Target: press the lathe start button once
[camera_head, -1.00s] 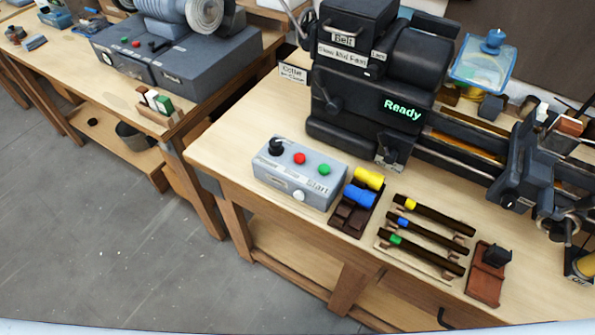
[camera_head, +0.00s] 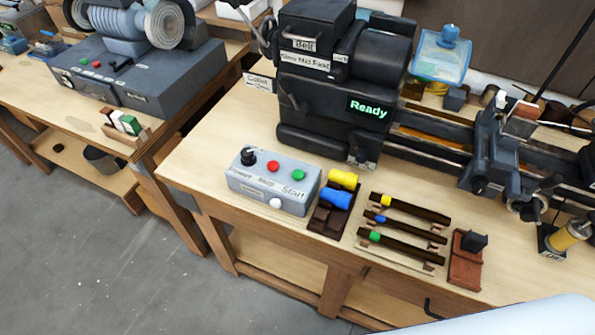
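The lathe (camera_head: 318,110) stands on the wooden bench, dark grey, with a green "Ready" sign (camera_head: 368,108) on its headstock. In front of it at the left sits a grey control box (camera_head: 262,196). On its top are a black knob (camera_head: 248,156), a red button (camera_head: 273,167) and a green button (camera_head: 298,175) above the label "Start". A white round button (camera_head: 276,203) is on its front face. Neither gripper is in view. A pale, smooth shape at the bottom right is perhaps part of my arm.
Right of the box lie a dark holder with yellow (camera_head: 344,179) and blue (camera_head: 336,199) pieces, a rack of several dark rods (camera_head: 405,239) and a reddish block (camera_head: 464,270). A second bench (camera_head: 60,120) with a grey machine stands at the left.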

